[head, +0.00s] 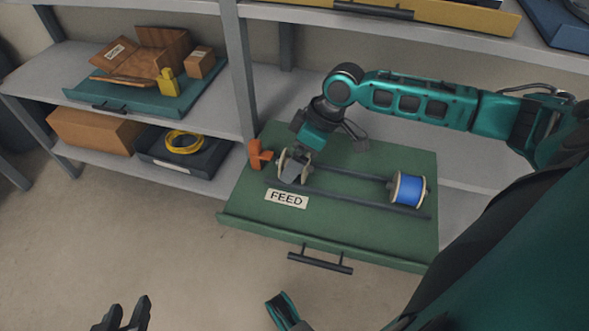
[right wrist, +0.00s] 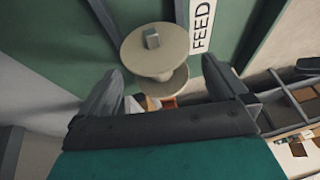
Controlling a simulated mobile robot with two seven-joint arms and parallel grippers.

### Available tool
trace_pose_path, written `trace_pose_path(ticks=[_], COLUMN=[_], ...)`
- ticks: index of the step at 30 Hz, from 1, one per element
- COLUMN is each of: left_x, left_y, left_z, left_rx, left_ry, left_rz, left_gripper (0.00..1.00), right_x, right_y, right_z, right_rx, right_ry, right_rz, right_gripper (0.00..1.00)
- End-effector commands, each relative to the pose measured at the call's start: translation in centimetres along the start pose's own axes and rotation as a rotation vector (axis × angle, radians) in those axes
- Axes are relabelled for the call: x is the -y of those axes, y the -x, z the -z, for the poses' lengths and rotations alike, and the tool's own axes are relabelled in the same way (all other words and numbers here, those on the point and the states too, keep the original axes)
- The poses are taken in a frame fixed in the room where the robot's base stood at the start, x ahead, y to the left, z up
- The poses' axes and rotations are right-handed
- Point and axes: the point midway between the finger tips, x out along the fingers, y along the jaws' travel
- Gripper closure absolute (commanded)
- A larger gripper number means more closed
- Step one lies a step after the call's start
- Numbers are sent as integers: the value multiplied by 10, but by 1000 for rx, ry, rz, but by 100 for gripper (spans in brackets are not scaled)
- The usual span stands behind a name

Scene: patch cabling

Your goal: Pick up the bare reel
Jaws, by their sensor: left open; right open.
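The bare reel (head: 305,168), with pale round flanges and no cable, sits at the left end of the dark rails on the green FEED tray (head: 330,238). It also shows in the right wrist view (right wrist: 150,38), ahead of the jaws. My right gripper (right wrist: 160,72) is open and empty, its fingers on either side of the line to the reel. In the head view it is just above and behind the reel, partly overlapping it. I cannot tell if they touch. My left gripper (head: 127,314) is open and empty at the bottom left, over the floor.
A reel of blue cable (head: 409,189) sits at the right end of the rails. An orange piece (head: 258,155) stands at the tray's left edge. The tray has a dark handle (head: 320,262) in front. Shelves to the left hold boxes and a yellow cable coil (head: 184,142).

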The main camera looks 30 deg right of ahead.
Motion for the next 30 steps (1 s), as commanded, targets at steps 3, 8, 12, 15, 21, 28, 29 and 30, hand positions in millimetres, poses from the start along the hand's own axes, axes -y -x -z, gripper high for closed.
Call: trace_pose_path(ticks=[3, 8, 12, 15, 21, 28, 29, 30], left_x=[-3, -4, -3, -3, -1, 1, 1, 1], left_y=[-2, -1, -1, -1, -2, -2, -2, -2], left_z=[0, 4, 4, 5, 5, 5, 5, 5], left_rx=[-4, -7, -10, -12, -13, -12, -12, -12], left_ry=[1, -1, -1, -2, -3, -5, -5, -5], left_rz=[-8, -9, -9, -8, -3, -1, 0, 0], left_gripper=[57, 57, 57, 57, 57, 57, 57, 57], right_x=[0, 0, 0, 0, 0, 0, 0, 0], right_y=[-13, -12, -12, -12, -12, -12, -12, -12], right_z=[0, 0, 0, 0, 0, 0, 0, 0], right_rx=[-1, 0, 0, 0, 0, -1, -1, -1], right_ry=[0, 0, 0, 0, 0, 0, 0, 0], right_rz=[-1, -2, -1, -1, -1, -2, -2, -2], right_gripper=[0, 0, 10, 19, 38, 59, 59, 59])
